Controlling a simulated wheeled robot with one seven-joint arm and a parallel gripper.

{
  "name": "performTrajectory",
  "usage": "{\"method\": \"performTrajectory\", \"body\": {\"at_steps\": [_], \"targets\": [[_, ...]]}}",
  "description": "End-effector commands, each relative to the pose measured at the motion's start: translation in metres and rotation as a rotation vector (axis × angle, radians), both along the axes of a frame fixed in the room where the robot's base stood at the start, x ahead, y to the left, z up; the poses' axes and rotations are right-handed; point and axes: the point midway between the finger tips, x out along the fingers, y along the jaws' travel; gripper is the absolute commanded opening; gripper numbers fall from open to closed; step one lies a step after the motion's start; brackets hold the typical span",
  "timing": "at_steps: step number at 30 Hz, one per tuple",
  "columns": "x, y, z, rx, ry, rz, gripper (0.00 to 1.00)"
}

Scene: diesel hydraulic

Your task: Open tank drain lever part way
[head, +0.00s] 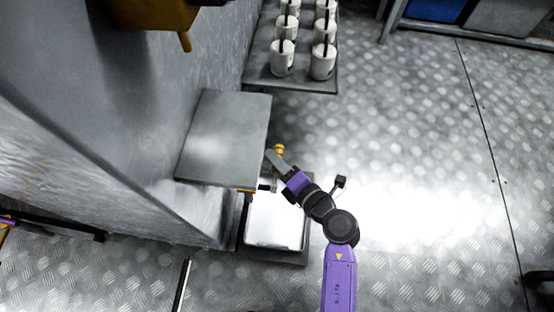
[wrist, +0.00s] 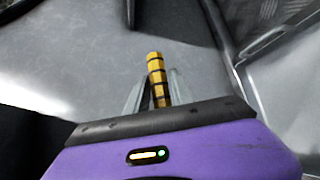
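The lever (wrist: 156,72) is a slim yellow rod with dark bands, standing up between my gripper's two grey fingers in the wrist view. My gripper (wrist: 158,88) has a finger close against each side of the lever and appears shut on it, with the lever's end sticking out past the fingertips. In the head view my gripper (head: 275,160) is beside the right edge of a grey box-like surface, and a small yellow piece (head: 280,149) shows at its tip. The lever's base and any valve body are hidden.
The grey tank-like box (head: 230,135) juts from the wall left of my gripper. A white tray (head: 276,222) lies below on the floor. White canisters (head: 323,63) stand on a shelf at the back. The patterned metal floor (head: 420,180) on the right is clear.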

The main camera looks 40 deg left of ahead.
Motion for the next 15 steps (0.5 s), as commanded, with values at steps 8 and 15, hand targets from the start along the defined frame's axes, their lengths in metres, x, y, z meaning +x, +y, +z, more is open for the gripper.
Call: {"method": "performTrajectory", "body": {"at_steps": [8,15], "targets": [[-0.0002,-0.0003,-0.0002,0.000,0.000,0.000,0.00],[-0.0002,-0.0005,-0.0003,0.000,0.000,0.000,0.00]]}}
